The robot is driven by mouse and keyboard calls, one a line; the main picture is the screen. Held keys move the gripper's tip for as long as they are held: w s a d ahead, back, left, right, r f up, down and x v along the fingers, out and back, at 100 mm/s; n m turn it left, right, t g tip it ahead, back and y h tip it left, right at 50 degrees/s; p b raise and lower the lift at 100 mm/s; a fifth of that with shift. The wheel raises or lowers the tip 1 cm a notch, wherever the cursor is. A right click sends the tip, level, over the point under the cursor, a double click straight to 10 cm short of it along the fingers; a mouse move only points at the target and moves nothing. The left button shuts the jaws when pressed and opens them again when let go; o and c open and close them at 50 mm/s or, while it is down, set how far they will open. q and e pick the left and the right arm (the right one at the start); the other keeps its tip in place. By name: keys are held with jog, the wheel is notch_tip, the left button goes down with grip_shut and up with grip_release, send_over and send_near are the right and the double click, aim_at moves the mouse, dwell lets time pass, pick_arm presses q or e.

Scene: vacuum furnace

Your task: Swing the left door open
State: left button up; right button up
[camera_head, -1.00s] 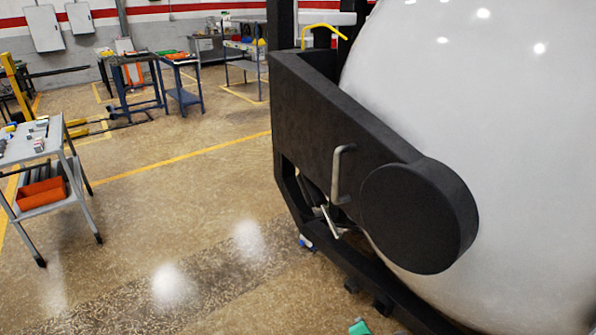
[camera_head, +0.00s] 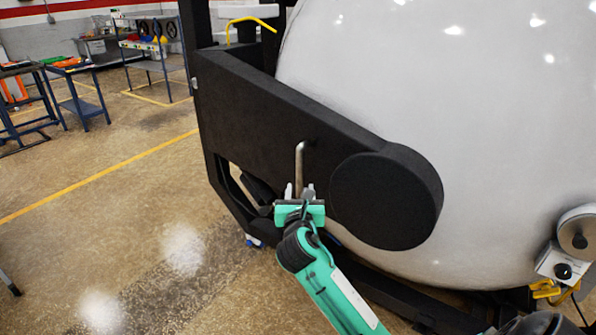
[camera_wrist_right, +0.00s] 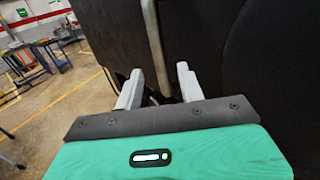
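The door is a large white dome (camera_head: 420,130) filling the right of the head view. A black arm-like frame (camera_head: 270,120) with a round black end cap (camera_head: 385,200) runs across its left side. A bent metal handle (camera_head: 299,160) stands upright on the frame's face; it also shows in the right wrist view (camera_wrist_right: 154,45). My right gripper (camera_head: 299,190) is at the handle's lower end. Its two grey fingers (camera_wrist_right: 158,85) are apart, with the handle between them in the picture; I cannot tell whether they touch it. My left gripper is not in view.
Blue worktables (camera_head: 75,95) and a further bench (camera_head: 145,50) stand at the back left. The floor (camera_head: 110,220) left of the frame is mostly clear. A grey box with a knob (camera_head: 563,265) and yellow parts sit at the lower right.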

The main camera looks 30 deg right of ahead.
aim_at(300, 175)
jog(key=p+x, duration=0.1)
jog(key=x, duration=0.6)
jog(key=shift+w+d+p, duration=0.1)
jog(key=shift+w+p, duration=0.2)
jog(key=shift+p, duration=0.1)
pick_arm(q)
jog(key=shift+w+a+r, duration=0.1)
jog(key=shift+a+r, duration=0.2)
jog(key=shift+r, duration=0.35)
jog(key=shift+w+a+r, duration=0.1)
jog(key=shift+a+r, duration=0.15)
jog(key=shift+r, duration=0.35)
pick_arm(e)
jog(key=shift+w+d, duration=0.35)
jog(key=shift+w, duration=0.2)
jog(key=shift+c, duration=0.5)
grip_shut()
